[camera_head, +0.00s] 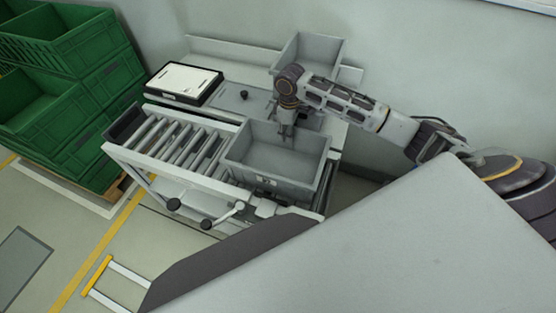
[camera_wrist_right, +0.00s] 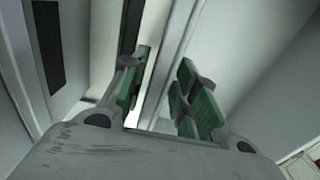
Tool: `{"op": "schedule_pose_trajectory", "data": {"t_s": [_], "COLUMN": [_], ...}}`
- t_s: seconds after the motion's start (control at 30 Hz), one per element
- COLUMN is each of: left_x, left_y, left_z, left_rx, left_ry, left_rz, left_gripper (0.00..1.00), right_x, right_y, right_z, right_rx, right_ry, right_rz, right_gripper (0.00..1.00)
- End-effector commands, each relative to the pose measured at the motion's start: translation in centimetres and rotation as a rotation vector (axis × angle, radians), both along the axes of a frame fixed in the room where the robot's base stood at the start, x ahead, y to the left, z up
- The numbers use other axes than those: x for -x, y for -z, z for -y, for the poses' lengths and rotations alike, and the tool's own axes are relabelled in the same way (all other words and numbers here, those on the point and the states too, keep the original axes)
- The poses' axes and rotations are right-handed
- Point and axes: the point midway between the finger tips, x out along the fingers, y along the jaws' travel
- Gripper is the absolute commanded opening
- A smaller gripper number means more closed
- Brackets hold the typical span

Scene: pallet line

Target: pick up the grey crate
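A grey open crate (camera_head: 250,170) sits at the right end of the roller conveyor, upright and apparently empty. A second grey crate (camera_head: 322,50) stands behind, at the back of the station. My right gripper (camera_head: 287,133) points down at the far wall of the front crate. In the right wrist view my right gripper (camera_wrist_right: 163,95) has its green-padded fingers apart. A pale edge runs through the gap between them; I cannot tell whether the fingers touch it. My left gripper is not in view.
Stacked green crates (camera_head: 60,45) stand on a pallet at the left. A black-edged tray with a white top (camera_head: 185,80) lies behind the rollers (camera_head: 175,138). Black-knobbed levers (camera_head: 222,216) stick out at the conveyor's front. The floor at the lower left is mostly open.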

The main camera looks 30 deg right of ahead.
Motion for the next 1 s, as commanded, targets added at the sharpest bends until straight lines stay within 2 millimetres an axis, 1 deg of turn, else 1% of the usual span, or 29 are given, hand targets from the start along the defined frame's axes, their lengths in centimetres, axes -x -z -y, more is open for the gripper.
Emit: {"op": "schedule_pose_trajectory", "data": {"t_s": [0.1,0.23,0.73,0.77,0.97,1.0], "left_x": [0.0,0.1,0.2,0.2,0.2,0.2], "left_y": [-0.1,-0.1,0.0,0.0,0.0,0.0], "left_z": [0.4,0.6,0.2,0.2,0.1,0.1], "left_rx": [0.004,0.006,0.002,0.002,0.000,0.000], "left_ry": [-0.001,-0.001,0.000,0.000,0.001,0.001], "left_rz": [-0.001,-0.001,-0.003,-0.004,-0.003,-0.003], "left_gripper": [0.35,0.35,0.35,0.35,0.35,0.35], "right_x": [0.1,0.1,0.0,0.0,0.0,0.0], "right_y": [1.3,2.1,2.3,2.3,2.3,2.3], "right_z": [-0.1,0.0,0.0,0.0,0.0,0.0], "right_rx": [-0.001,0.001,0.001,0.001,0.001,0.001], "right_ry": [0.000,0.000,-0.001,-0.001,0.000,-0.001], "right_rz": [-0.001,0.000,0.001,0.001,0.001,0.001], "right_gripper": [0.29,0.29,0.29,0.27,0.01,0.00]}}
